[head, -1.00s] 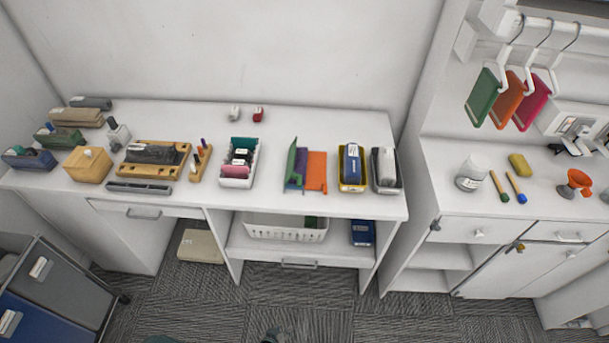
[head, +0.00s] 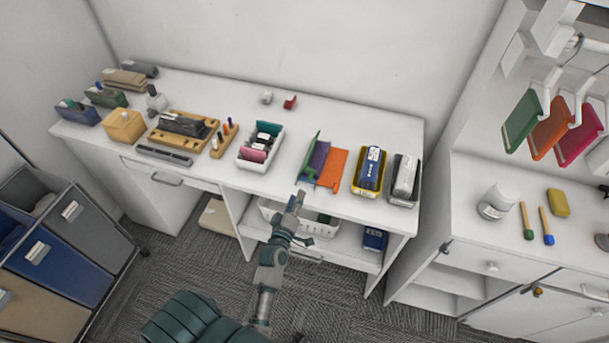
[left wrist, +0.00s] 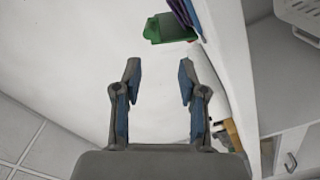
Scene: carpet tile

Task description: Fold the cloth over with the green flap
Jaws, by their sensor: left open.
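The cloth lies on the white table with an orange panel (head: 333,168), a purple middle panel (head: 317,160) and a green flap (head: 309,147) on its left side. The green flap looks raised and tilted rather than flat. In the left wrist view the green flap (left wrist: 170,28) and a strip of purple (left wrist: 186,12) show at the top, beyond the fingertips. My left gripper (head: 297,198) is open and empty, close to the table's front edge and in front of the cloth, apart from it. Its two fingers (left wrist: 159,75) show in the left wrist view. My right gripper is out of view.
A white tray (head: 243,163) with small items stands left of the cloth. A white basket (head: 323,229) sits on the shelf below. The table behind the cloth is mostly clear.

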